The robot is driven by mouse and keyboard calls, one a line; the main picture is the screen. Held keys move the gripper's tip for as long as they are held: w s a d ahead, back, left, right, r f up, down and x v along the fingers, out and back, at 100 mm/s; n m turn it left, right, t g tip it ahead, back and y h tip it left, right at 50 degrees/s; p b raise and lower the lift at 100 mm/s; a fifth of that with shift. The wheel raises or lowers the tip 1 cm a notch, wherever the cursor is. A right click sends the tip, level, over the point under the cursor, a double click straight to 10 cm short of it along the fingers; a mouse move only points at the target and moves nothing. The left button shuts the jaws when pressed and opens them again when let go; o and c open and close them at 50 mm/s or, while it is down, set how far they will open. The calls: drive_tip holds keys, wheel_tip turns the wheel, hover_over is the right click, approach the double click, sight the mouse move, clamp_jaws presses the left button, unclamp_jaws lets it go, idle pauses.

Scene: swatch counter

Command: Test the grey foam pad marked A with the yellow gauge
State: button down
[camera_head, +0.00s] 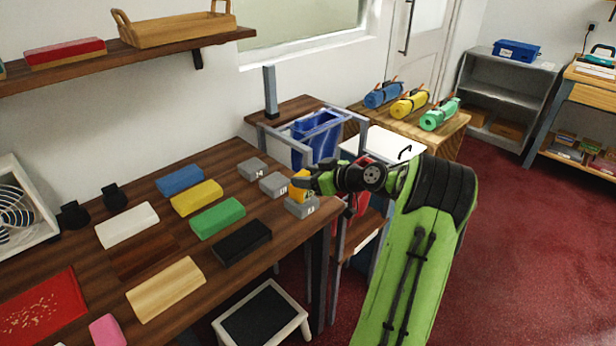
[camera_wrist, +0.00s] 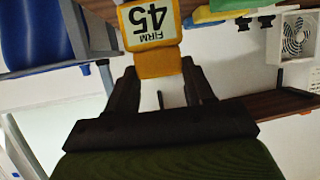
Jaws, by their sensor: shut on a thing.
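My gripper (camera_head: 316,181) is shut on the yellow gauge (camera_head: 298,184) at the right end of the wooden table. In the wrist view the gauge (camera_wrist: 155,62) is between my fingers, and its white display reads "FIRM 45", upside down. Three grey foam pads lie in a row: a far one (camera_head: 251,169), a middle one (camera_head: 272,185) and a near one (camera_head: 303,209). The gauge is at the near pad, apparently against its top; contact cannot be confirmed. The pads' small marks are too blurred to tell which is A.
Blue (camera_head: 180,181), yellow (camera_head: 197,199), green (camera_head: 217,219) and black (camera_head: 242,243) blocks lie left of the pads. A blue bin (camera_head: 318,138) stands behind my gripper. A stool (camera_head: 262,316) stands below the table's front edge (camera_head: 288,254).

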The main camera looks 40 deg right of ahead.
wheel_tip(320, 180, up, 7)
drive_tip(key=p, duration=0.4)
idle(0.4)
idle(0.7)
